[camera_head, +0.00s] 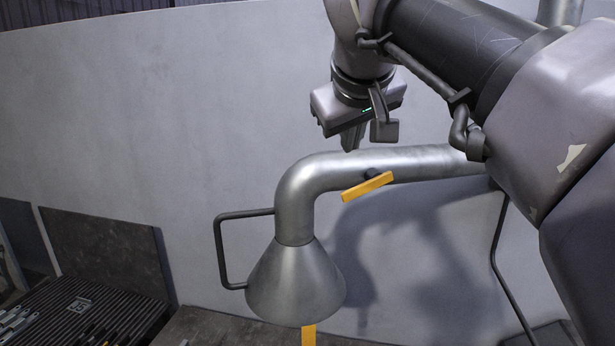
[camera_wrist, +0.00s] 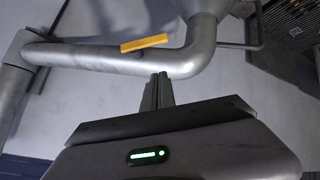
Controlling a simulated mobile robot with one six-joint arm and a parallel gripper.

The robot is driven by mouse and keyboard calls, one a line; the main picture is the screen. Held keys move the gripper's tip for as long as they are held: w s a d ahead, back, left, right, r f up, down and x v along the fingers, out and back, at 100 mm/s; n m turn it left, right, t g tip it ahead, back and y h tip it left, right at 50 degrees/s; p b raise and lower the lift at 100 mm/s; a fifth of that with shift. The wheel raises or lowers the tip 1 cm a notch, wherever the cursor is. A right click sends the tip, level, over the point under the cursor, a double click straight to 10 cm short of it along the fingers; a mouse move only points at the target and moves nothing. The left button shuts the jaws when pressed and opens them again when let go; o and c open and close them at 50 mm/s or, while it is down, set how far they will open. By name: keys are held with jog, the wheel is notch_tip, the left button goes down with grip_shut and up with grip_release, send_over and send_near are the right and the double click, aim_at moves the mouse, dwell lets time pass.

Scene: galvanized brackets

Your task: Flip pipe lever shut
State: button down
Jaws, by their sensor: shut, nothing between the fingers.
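The pipe lever (camera_head: 368,187) is a yellow-orange bar on a dark pivot on the near side of the grey metal pipe (camera_head: 420,163). It sits slightly tilted, its right end higher, roughly along the pipe. In the wrist view the lever (camera_wrist: 144,43) shows beyond the pipe (camera_wrist: 110,58), which lies between it and my fingers. My gripper (camera_head: 350,148) points down just above the pipe, up and left of the lever. Its fingers are together and empty, and they also show in the wrist view (camera_wrist: 158,80). I cannot tell if the fingertips touch the pipe.
The pipe bends down into a metal cone hood (camera_head: 294,285) with a dark handle (camera_head: 221,250) on its left. A yellow strip (camera_head: 308,335) shows below the hood. A dark slatted bench (camera_head: 100,305) with tools stands lower left. The pale wall (camera_head: 150,120) is behind.

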aim_at(364, 184)
jog(key=x, duration=0.3)
jog(key=s+f+x, duration=0.1)
jog(key=x, duration=0.3)
jog(key=d+x, duration=0.1)
jog(key=x, duration=0.3)
jog(key=shift+s+f, duration=0.35)
jog(key=shift+f, duration=0.1)
jog(key=shift+b, duration=0.3)
jog(key=shift+a+f+b, duration=0.1)
jog(key=shift+f+b, duration=0.15)
jog(key=shift+b, duration=0.15)
